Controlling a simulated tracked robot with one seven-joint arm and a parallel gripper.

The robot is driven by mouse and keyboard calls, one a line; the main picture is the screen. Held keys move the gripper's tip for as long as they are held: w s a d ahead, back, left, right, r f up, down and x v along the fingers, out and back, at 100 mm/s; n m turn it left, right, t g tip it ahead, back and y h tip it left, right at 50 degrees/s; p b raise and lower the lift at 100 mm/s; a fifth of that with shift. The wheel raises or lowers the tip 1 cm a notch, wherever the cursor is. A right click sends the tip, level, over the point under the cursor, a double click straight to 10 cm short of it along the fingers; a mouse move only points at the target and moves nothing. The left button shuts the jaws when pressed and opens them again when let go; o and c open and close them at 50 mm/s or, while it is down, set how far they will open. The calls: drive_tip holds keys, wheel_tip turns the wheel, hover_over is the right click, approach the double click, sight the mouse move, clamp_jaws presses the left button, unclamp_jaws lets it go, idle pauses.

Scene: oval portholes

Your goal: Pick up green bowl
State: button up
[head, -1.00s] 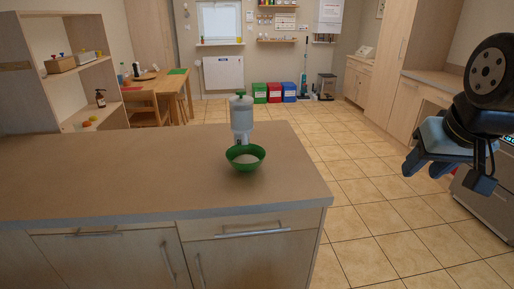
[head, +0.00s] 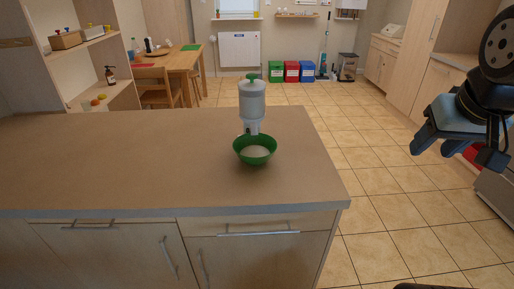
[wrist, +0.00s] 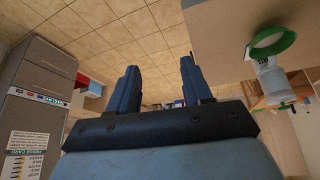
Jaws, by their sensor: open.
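The green bowl (head: 255,151) stands upright on the counter (head: 120,165), near its right end, with pale contents inside. A white dispenser with a green top (head: 252,103) stands right behind it, its lower end at the bowl's back rim. In the wrist view the bowl (wrist: 272,41) is at the upper right, off to the side of the fingers. My gripper (head: 458,150) is open and empty, out in the air to the right of the counter and well apart from the bowl. In the wrist view its two fingers (wrist: 159,85) are spread with floor between them.
The counter around the bowl is mostly clear. Tiled floor (head: 390,220) lies open to the right. Green, red and blue bins (head: 291,72) stand at the back. A wooden table (head: 180,62) and a shelf unit (head: 95,50) are at the back left.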

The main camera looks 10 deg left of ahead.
drive_tip(key=w+a+f+n+g+h, duration=0.3)
drive_tip(key=w+f+n+h, duration=0.15)
drive_tip(key=w+n, duration=0.2)
drive_tip(key=n+t, duration=1.1)
drive_tip(key=n, duration=1)
approach(265, 157)
drive_tip(key=x, duration=0.6)
drive_tip(key=shift+w+d, duration=0.1)
drive_tip(key=shift+w, duration=0.1)
drive_tip(key=shift+x, duration=3.15)
drive_tip(key=shift+r, duration=0.15)
clamp_jaws()
drive_tip(key=shift+y, duration=0.25)
